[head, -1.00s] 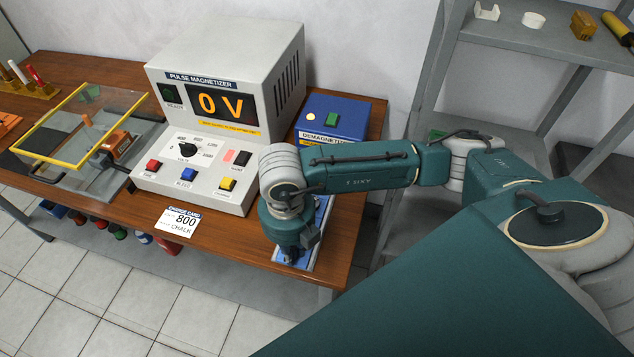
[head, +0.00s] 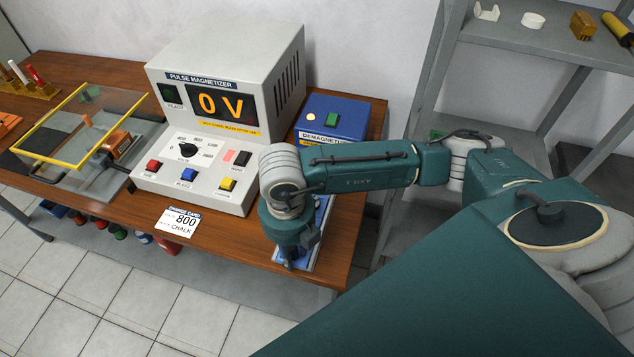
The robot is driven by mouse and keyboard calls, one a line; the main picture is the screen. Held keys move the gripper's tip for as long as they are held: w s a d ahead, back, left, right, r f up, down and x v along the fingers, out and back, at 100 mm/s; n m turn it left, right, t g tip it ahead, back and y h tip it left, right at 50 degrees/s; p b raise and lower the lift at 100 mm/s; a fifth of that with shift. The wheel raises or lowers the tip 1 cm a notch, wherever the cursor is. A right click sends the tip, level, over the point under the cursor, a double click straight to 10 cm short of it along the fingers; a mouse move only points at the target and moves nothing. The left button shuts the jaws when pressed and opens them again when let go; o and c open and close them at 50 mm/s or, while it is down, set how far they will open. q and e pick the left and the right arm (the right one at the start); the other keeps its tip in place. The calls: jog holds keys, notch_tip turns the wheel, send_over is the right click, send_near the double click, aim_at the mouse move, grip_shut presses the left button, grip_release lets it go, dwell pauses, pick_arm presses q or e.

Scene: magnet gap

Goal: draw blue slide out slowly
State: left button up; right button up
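A blue slide (head: 325,212) lies at the right front of the wooden table, mostly hidden behind my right wrist. My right gripper (head: 290,262) points down over the front end of this blue piece. Its fingers are small, dark and partly hidden, so I cannot tell whether they are open or shut, or touching the slide. My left gripper is not in view.
The pulse magnetizer (head: 215,150) reads 0 V, left of my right wrist. A blue demagnetizer box (head: 345,112) stands behind. A card reading 800 (head: 178,220) lies at the front edge. A yellow-framed clear cover (head: 80,120) is at left. Grey shelves (head: 540,50) stand at right.

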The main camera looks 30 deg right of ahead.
jog(key=shift+r+p, duration=2.5)
jog(key=shift+r, duration=1.4)
